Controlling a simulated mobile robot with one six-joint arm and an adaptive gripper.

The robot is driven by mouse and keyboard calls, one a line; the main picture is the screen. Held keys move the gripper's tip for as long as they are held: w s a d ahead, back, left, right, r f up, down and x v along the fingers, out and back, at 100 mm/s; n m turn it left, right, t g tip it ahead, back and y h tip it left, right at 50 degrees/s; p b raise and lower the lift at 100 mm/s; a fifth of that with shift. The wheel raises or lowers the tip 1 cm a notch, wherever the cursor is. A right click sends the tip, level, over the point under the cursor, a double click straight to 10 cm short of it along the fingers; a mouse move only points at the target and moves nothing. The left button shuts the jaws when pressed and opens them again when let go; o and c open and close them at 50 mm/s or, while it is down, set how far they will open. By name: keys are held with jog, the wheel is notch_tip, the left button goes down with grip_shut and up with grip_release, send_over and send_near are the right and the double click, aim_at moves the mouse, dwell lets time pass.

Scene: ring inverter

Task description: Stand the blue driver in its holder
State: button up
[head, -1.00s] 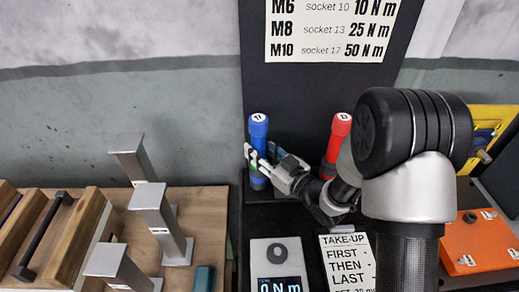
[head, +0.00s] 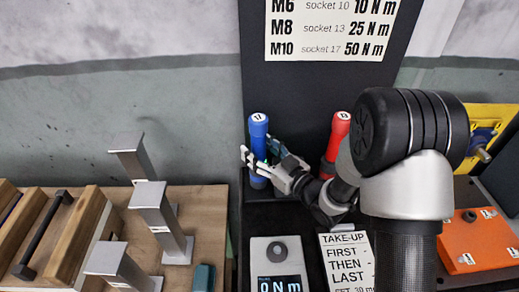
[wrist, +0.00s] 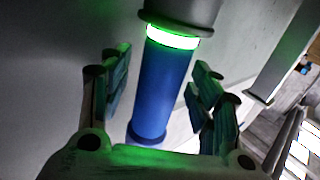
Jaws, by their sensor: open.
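The blue driver (head: 258,134), marked 17 on its cap, stands upright at the back of the dark shelf, left of the red driver. In the wrist view its blue handle (wrist: 163,85) is between my two fingers, with gaps on both sides. A bright green ring (wrist: 172,36) glows at one end of the handle, against a grey round part (wrist: 185,12) that looks like its holder. My gripper (head: 262,155) is open around the handle; it also shows in the wrist view (wrist: 160,90). The driver's lower end is partly hidden in the head view.
The red driver (head: 338,135) stands close to the right, behind my arm. A torque display (head: 277,262) and a printed card (head: 347,262) are in front. Grey metal posts (head: 157,205) stand on the wooden board to the left. A dark panel rises behind the drivers.

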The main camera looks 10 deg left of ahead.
jog(key=shift+f, duration=0.15)
jog(key=v, duration=1.2)
jog(key=w+d+r+m+t+h, duration=0.1)
jog(key=w+d+r+m+h, duration=0.15)
jog(key=w+d+h, duration=0.4)
jog(key=s+d+r+m+g+h, duration=0.1)
jog(key=s+d+r+m+h, duration=0.15)
jog(key=d+h, duration=0.2)
jog(key=s+d+r+m+h, duration=0.1)
jog(key=s+d+r+h, duration=0.25)
jog(key=d, duration=0.25)
jog(key=s+r+m+g, duration=0.1)
jog(key=s+m+g, duration=0.3)
jog(key=s, duration=2)
jog(key=shift+a+m+g, duration=0.15)
jog(key=shift+m+g, duration=0.15)
jog(key=shift+g, duration=0.8)
